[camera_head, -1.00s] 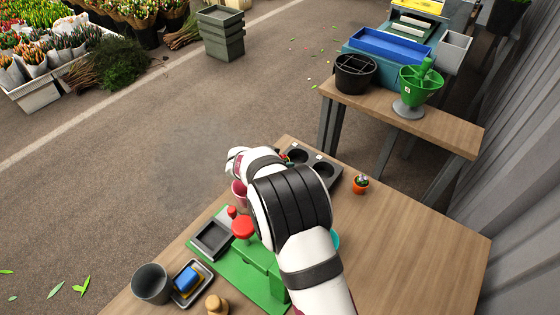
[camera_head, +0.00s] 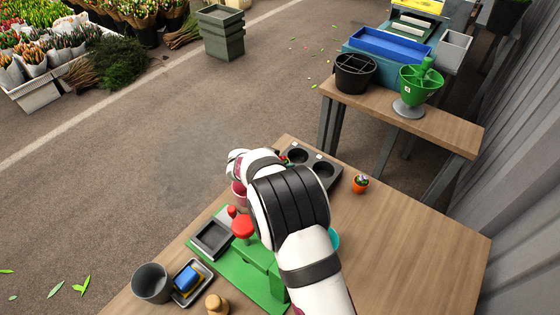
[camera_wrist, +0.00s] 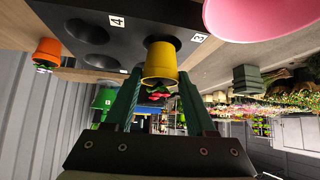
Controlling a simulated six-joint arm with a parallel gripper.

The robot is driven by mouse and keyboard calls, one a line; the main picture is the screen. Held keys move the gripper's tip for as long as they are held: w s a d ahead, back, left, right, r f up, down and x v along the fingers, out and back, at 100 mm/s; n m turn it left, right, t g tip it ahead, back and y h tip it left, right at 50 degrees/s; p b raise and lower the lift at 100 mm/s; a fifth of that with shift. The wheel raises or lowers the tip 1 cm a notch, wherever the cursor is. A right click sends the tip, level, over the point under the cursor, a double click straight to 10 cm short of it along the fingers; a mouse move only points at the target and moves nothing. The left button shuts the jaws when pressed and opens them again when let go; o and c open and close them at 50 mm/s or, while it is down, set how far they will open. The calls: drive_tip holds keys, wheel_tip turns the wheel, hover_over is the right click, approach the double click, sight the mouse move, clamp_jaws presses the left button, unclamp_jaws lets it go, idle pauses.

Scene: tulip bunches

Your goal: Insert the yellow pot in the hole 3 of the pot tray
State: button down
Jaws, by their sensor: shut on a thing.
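The yellow pot (camera_wrist: 160,62), with a small red-flowered plant in it, is between the fingertips of my gripper (camera_wrist: 158,82), which is shut on it. The wrist view is upside down, and the pot's base points toward the dark pot tray (camera_wrist: 125,22). The pot is in front of the hole beside the label 3 (camera_wrist: 198,38); the dark hole edge shows around its base. I cannot tell whether the base is inside the hole. In the head view my arm hides the gripper and yellow pot, and the tray (camera_head: 335,182) is partly covered.
An orange pot (camera_head: 360,184) stands right of the tray. A pink pot (camera_head: 239,194) is left of it. A green stand with a red knob (camera_head: 243,227), a grey cup (camera_head: 151,283) and a blue sponge (camera_head: 187,278) are nearer. The table's right side is clear.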

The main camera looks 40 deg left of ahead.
drive_tip(key=shift+f, duration=1.35)
drive_tip(key=shift+c, duration=0.7)
unclamp_jaws()
drive_tip(key=shift+f, duration=0.1)
drive_tip(key=v, duration=1.6)
drive_tip(key=shift+a, duration=0.1)
